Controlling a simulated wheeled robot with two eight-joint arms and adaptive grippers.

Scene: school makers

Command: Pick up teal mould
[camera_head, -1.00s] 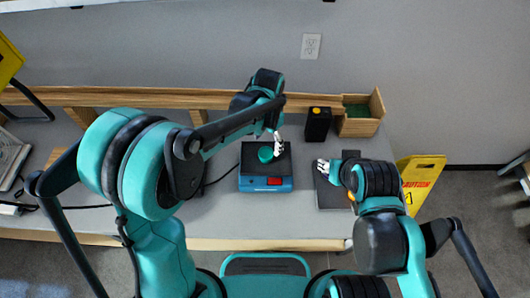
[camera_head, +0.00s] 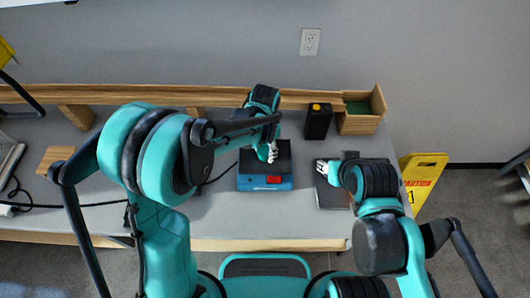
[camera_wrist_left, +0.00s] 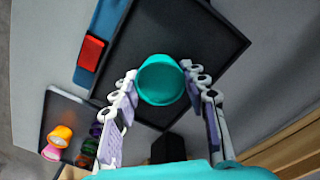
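The teal mould (camera_wrist_left: 161,80) is a round cup on the black top plate (camera_wrist_left: 205,35) of a blue device. In the left wrist view it lies between the fingertips of my left gripper (camera_wrist_left: 158,76), which is open around it with one finger at each side. I cannot tell whether the fingers touch it. In the head view my left gripper (camera_head: 269,152) is over the plate, and the mould is mostly hidden there. My right gripper (camera_head: 322,168) is over a dark grey tray (camera_head: 331,198) to the right; its opening is too small to judge.
The device's blue base has a red switch (camera_head: 274,180). A black box with a yellow top (camera_head: 318,121) and a wooden bin (camera_head: 358,124) stand behind at right. Several small coloured items (camera_wrist_left: 60,135) lie on the grey tray. The bench front is clear.

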